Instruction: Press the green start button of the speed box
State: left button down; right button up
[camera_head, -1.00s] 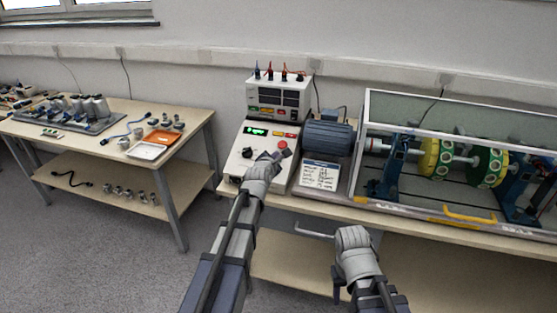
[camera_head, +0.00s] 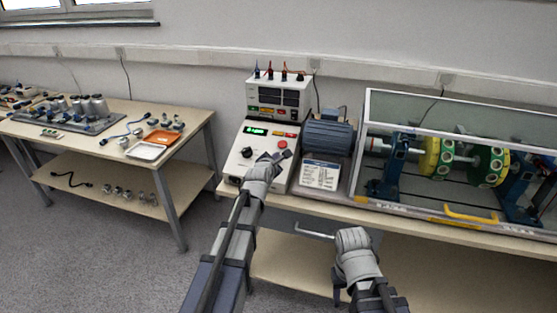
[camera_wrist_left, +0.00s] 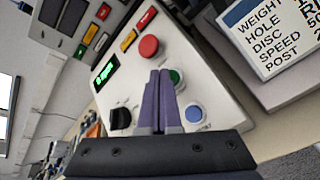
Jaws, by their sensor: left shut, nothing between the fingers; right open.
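The speed box (camera_head: 258,160) is a light sloped panel on the bench, with a lit green display (camera_head: 256,131) and a red button (camera_head: 282,143). My left gripper (camera_head: 284,155) is over its right part, fingers shut and empty. In the left wrist view, the closed fingertips (camera_wrist_left: 160,75) are beside the green start button (camera_wrist_left: 176,77) and partly cover it. I cannot tell whether they touch it. A blue button (camera_wrist_left: 194,113) is below it and a black knob (camera_wrist_left: 120,117) is left of the fingers.
A meter unit (camera_head: 278,97) with plugged leads stands behind the panel. A motor (camera_head: 327,136) and a text card (camera_head: 319,175) are to the right. The rotor rig (camera_head: 455,165) stands in a clear enclosure further right. A side table (camera_head: 95,140) with parts is at left.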

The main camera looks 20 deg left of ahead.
pick_arm(q)
jog(key=shift+w+f+b, duration=0.15)
jog(key=shift+f+b, duration=0.15)
dwell(0.4)
jog(key=shift+r, duration=0.1)
jog(key=shift+s+r+p, duration=0.35)
jog(key=shift+r+p, duration=0.3)
jog(key=shift+p, duration=0.1)
jog(key=r+p, duration=0.1)
jog(key=s+r+p, duration=0.1)
jog(key=r+p, duration=0.1)
jog(key=s+r+p, duration=0.1)
jog(key=shift+a+r, duration=0.1)
jog(key=shift+r, duration=0.1)
dwell(0.3)
dwell(0.5)
